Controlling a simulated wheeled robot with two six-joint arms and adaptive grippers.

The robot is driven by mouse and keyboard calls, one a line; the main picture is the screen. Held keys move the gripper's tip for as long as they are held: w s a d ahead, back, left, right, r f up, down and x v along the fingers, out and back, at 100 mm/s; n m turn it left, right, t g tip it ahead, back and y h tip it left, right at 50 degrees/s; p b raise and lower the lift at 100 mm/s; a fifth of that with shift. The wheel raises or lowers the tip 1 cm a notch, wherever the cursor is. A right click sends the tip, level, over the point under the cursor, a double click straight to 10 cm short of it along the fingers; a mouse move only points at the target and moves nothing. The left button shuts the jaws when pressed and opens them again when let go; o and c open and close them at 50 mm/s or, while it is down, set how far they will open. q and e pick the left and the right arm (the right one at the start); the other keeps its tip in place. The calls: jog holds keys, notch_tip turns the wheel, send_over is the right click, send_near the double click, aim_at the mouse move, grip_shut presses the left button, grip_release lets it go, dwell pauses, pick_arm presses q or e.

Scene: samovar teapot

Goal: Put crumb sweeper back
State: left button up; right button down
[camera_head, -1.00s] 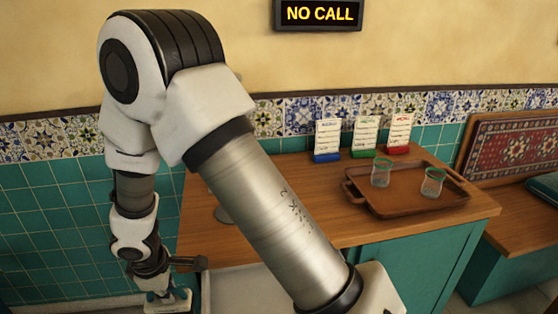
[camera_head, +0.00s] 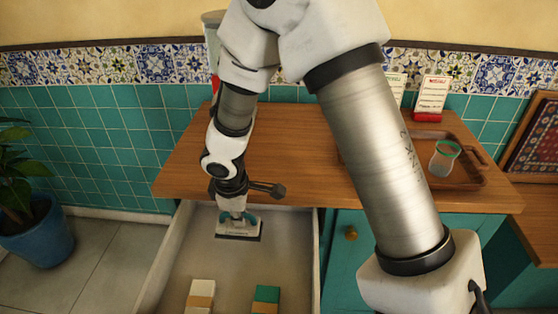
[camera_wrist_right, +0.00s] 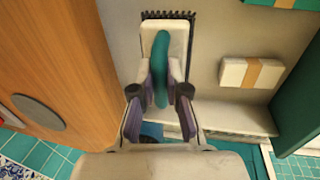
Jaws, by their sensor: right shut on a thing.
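The crumb sweeper (camera_head: 238,233) is a small white brush block with a teal handle and a dark bristle edge. In the head view it is inside the open drawer, near its back end by the counter; I cannot tell whether it touches the drawer floor. My right gripper (camera_head: 236,214) reaches down from above and is shut on the teal handle. In the right wrist view the fingers (camera_wrist_right: 160,95) close on both sides of the handle, with the sweeper (camera_wrist_right: 176,35) beyond them. The drawer (camera_head: 122,280) is pulled out below the wooden counter. My left gripper is not in view.
A white banded block (camera_head: 200,296) and a teal banded block (camera_head: 266,297) lie further forward in the drawer. A tray (camera_head: 478,177) with a glass (camera_head: 445,158) stands on the counter at right. A potted plant (camera_head: 30,222) stands on the floor at left.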

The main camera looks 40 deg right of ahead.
aim_at(241, 233)
jog(key=shift+s+d+f+b, duration=0.3)
jog(key=shift+s+f+b, duration=0.05)
jog(key=shift+f, duration=0.25)
jog(key=f+b, duration=0.1)
jog(key=f, duration=0.1)
jog(key=f+b, duration=0.1)
jog(key=w+f, duration=0.1)
jog(key=f, duration=0.1)
jog(key=shift+a+f+b, duration=0.3)
jog(key=shift+a+b, duration=0.1)
jog(key=f, duration=0.1)
jog(key=f+b, duration=0.2)
jog(key=shift+s+d+f, duration=0.2)
jog(key=shift+s+f, duration=0.05)
jog(key=shift+f, duration=0.05)
jog(key=shift+w+a, duration=0.1)
jog(key=shift+w, duration=0.05)
jog(key=c, duration=1.2)
grip_release()
jog(key=shift+f, duration=0.1)
